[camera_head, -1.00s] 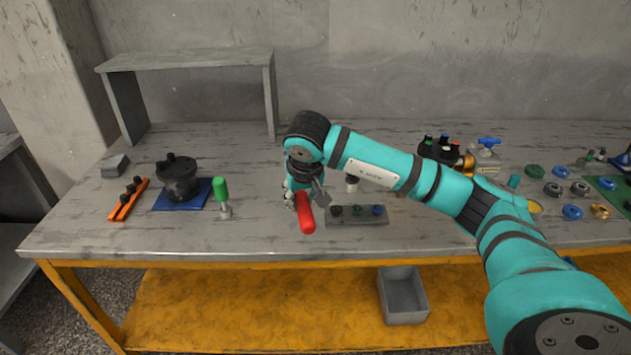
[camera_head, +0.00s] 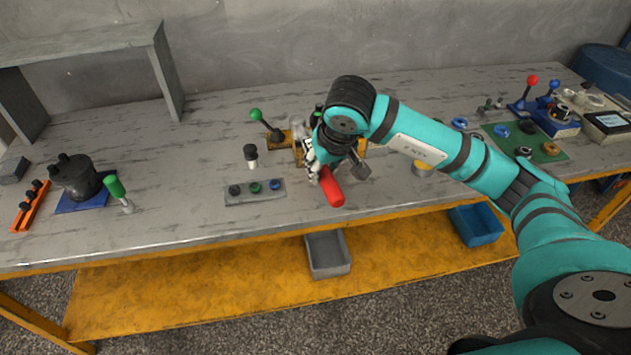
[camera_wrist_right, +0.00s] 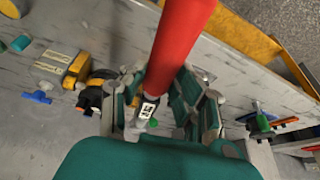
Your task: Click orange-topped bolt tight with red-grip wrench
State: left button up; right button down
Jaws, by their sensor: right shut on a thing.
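My right gripper (camera_head: 318,168) is shut on the red-grip wrench (camera_head: 331,187) and holds it above the front part of the bench. In the right wrist view the red grip (camera_wrist_right: 179,40) rises from between the gripper's fingers (camera_wrist_right: 165,100). The wrench's working end is hidden by the gripper. I cannot make out an orange-topped bolt; my right arm covers part of the motor area behind the gripper. My left gripper is not in view.
A grey block (camera_head: 238,198) with several coloured knobs lies left of my gripper. A grey bin (camera_head: 327,256) and a blue bin (camera_head: 477,224) sit on the lower shelf.

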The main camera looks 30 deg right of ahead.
jog(key=w+d+r+m+p, duration=0.1)
jog(key=w+d+r+p, duration=0.1)
jog(key=d+r+p, duration=0.3)
jog(key=w+d+r+m+p, duration=0.1)
jog(key=w+d+r+p, duration=0.2)
jog(key=d, duration=0.4)
pick_arm(q)
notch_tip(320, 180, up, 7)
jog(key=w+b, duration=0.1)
jog(key=b, duration=0.1)
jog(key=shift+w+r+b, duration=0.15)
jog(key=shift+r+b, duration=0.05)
jog(key=shift+b, duration=0.15)
pick_arm(e)
jog(key=shift+g+h, duration=0.3)
jog(key=shift+s+d+f, duration=0.15)
jog(key=shift+s+f, duration=0.05)
jog(key=shift+f, duration=0.7)
jog(key=shift+s+d+f, duration=0.1)
jog(key=shift+s+f, duration=0.05)
jog(key=shift+f, duration=0.8)
jog(key=shift+s+d+f, duration=0.15)
jog(key=shift+s+f, duration=0.05)
jog(key=shift+f, duration=0.7)
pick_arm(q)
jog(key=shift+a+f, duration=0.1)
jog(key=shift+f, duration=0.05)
